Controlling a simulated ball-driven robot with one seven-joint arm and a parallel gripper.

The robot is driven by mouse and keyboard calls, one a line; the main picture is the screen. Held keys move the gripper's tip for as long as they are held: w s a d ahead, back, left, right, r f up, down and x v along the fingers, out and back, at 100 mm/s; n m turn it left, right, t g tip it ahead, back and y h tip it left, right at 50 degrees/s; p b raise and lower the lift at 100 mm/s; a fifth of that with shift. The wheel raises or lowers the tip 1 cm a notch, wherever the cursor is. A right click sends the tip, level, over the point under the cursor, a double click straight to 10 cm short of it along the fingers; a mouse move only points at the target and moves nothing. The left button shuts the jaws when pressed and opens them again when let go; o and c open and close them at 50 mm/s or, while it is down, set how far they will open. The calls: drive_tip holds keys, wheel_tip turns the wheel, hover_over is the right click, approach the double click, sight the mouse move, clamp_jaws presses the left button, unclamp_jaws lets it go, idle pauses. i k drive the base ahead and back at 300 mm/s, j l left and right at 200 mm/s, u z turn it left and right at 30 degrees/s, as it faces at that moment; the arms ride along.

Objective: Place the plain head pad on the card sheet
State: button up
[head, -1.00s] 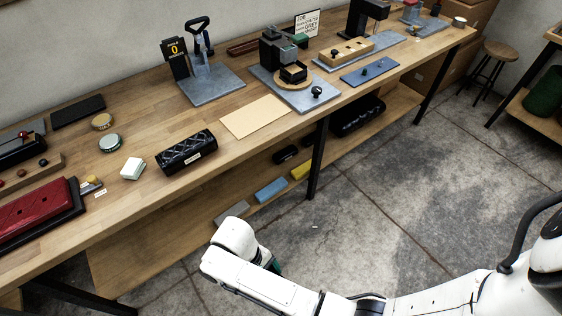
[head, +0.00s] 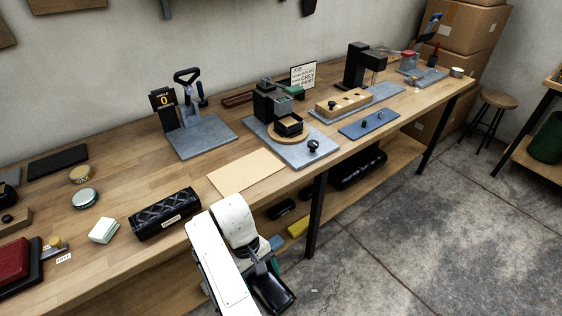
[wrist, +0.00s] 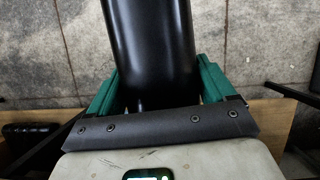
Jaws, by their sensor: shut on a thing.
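The plain head pad, a smooth black roll, is held in my gripper; it shows in the wrist view (wrist: 150,40) and in the head view (head: 274,296). My gripper (wrist: 157,88) is shut on it, with a green finger at each side. In the head view the pad hangs in front of the bench's front edge, below the bench top. The card sheet (head: 246,172), a flat tan rectangle, lies bare on the bench behind and above my gripper.
A quilted black pad (head: 164,214) lies left of the card sheet. A grey stand (head: 203,137) is behind it, and a grey-based fixture (head: 312,150) is to its right. A white block (head: 104,230) is farther left. The bench's front edge lies between pad and sheet.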

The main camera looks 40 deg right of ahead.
sight(247, 170)
drive_tip(key=i+l+z, duration=0.15)
drive_tip(key=z, duration=0.25)
drive_tip(key=i+l+z, duration=0.1)
drive_tip(key=z, duration=0.3)
drive_tip(key=i+z, duration=0.25)
drive_tip(key=z, duration=0.15)
